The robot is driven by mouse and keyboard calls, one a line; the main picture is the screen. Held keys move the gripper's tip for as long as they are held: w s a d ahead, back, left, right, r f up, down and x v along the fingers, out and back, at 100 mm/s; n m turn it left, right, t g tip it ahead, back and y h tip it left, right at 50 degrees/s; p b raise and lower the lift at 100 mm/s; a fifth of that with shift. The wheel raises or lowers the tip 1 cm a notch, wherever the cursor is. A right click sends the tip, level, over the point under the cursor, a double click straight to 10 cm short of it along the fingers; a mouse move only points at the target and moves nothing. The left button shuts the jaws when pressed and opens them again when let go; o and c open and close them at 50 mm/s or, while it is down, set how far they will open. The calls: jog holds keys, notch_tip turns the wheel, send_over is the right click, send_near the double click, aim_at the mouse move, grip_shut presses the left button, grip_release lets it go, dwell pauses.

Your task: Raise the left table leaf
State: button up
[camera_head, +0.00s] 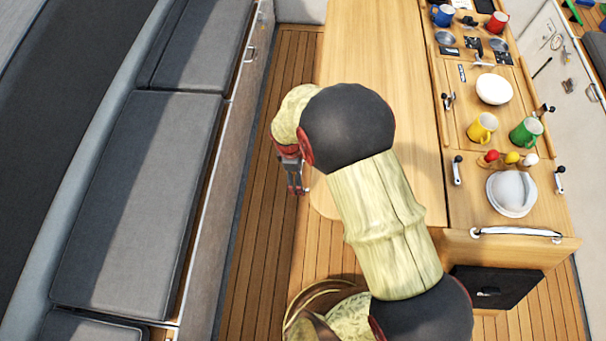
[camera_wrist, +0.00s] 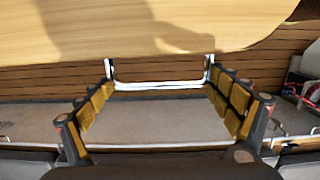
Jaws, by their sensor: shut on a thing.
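The left table leaf (camera_head: 385,60) is a broad pale-wood panel left of the table's middle section in the head view. It looks spread out close to level; its exact tilt is hard to tell. In the wrist view the leaf (camera_wrist: 150,25) fills the top, with a rounded corner at right. My gripper (camera_head: 297,190) is at the leaf's left edge, near its front corner. In the wrist view my gripper (camera_wrist: 160,85) has its fingertips at the two ends of a pale U-shaped handle (camera_wrist: 160,86), close below the leaf's edge. How the handle joins the leaf is unclear.
The table's middle section holds a yellow mug (camera_head: 481,128), a green mug (camera_head: 525,133), a white bowl (camera_head: 494,89) and several small things. A grey cushioned bench (camera_head: 135,200) runs along the left. Clear slatted floor (camera_head: 262,190) lies between bench and leaf.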

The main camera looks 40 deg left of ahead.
jog(key=shift+w+a+r+p, duration=0.15)
jog(key=shift+r+p, duration=0.4)
jog(key=shift+r, duration=1.15)
jog(key=o, duration=1.2)
jog(key=shift+o, duration=0.8)
jog(key=shift+w+f, duration=0.1)
notch_tip(320, 180, up, 12)
jog(key=s+a, duration=0.1)
jog(key=shift+f, duration=0.1)
